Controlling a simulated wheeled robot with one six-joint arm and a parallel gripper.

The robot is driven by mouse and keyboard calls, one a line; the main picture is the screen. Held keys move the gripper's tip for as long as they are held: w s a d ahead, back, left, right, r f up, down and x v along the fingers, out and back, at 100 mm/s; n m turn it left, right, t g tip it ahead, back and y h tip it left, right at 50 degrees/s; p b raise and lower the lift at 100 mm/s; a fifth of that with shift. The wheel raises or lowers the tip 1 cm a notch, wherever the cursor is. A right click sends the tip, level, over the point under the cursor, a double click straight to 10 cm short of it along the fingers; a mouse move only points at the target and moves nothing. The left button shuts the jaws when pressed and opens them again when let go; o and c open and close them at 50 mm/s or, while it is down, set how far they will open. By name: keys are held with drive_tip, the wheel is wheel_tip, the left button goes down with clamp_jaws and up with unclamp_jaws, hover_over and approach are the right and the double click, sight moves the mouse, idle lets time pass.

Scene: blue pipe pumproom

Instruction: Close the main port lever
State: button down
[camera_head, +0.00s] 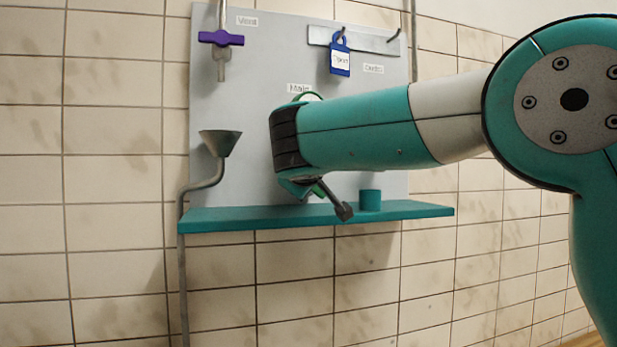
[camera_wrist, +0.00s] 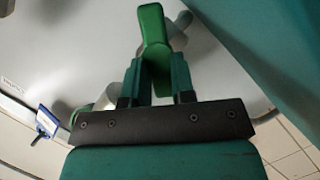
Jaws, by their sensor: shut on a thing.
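The main port lever (camera_wrist: 153,28) is a green handle in the wrist view. It runs down between the two teal fingers of my gripper (camera_wrist: 156,64), which are shut on it. Grey metal fittings show on both sides of the lever. In the head view, my arm hides most of the main port and the lever, below the "Main" label (camera_head: 299,88). A dark grey pipe end (camera_head: 343,210) sticks out below my wrist there.
The grey panel (camera_head: 265,60) carries a purple-handled vent valve (camera_head: 221,38) and a blue padlock (camera_head: 339,58) on a hook. A grey funnel (camera_head: 219,142) stands at left. A teal shelf (camera_head: 240,218) holds a teal cup (camera_head: 370,199).

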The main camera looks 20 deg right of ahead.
drive_tip(key=n, duration=0.1)
drive_tip(key=n+t+h, duration=0.1)
drive_tip(key=n, duration=0.1)
drive_tip(key=shift+a+f, duration=0.2)
drive_tip(key=n, duration=0.1)
drive_tip(key=n+t+h, duration=0.1)
drive_tip(key=n, duration=0.1)
drive_tip(key=shift+f, duration=0.3)
drive_tip(key=shift+n, duration=0.5)
drive_tip(key=c, duration=1)
unclamp_jaws()
drive_tip(key=shift+o, duration=0.2)
drive_tip(key=b+v, duration=0.7)
drive_tip(key=v, duration=1)
drive_tip(key=shift+s+a+f, duration=0.15)
drive_tip(key=shift+a+f, duration=0.05)
drive_tip(key=shift+f, duration=0.1)
